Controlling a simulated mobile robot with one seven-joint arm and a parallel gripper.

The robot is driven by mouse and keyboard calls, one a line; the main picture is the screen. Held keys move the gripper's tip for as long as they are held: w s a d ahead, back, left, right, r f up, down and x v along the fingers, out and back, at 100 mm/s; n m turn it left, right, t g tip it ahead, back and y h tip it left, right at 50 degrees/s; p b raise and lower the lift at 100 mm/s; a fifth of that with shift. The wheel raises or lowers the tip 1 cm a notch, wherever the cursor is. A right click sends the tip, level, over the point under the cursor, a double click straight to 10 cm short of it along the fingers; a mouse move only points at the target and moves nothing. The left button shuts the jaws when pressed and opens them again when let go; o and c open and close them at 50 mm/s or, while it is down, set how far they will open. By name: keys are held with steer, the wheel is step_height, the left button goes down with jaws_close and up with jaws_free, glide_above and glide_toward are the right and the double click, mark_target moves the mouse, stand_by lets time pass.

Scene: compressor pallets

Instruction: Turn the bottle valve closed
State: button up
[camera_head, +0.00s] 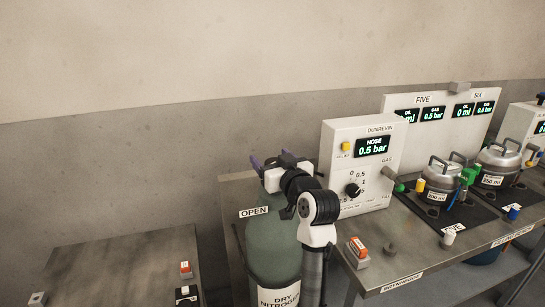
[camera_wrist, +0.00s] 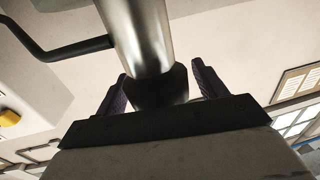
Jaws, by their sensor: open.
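The green bottle (camera_head: 272,240), labelled dry nitrogen, stands upright left of the white gauge box. An OPEN tag (camera_head: 254,212) shows at its upper left. In the head view my gripper (camera_head: 270,160) is above the bottle top, its purple fingers pointing away, and my arm hides the valve. In the wrist view my gripper (camera_wrist: 160,80) is open. A shiny metal cylinder (camera_wrist: 140,35) with a dark end (camera_wrist: 158,88) appears between the two fingers; it may be part of the valve. I cannot tell whether either finger touches it.
The white gauge box (camera_head: 350,140) reads hose 0.5 bar and stands close right of my gripper. In the wrist view a black bent bar (camera_wrist: 75,50) runs left from the cylinder. A low metal table (camera_head: 110,265) is at left; a bench with several pots (camera_head: 440,178) is at right.

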steer(key=c, duration=1)
steer(key=shift+o, duration=0.2)
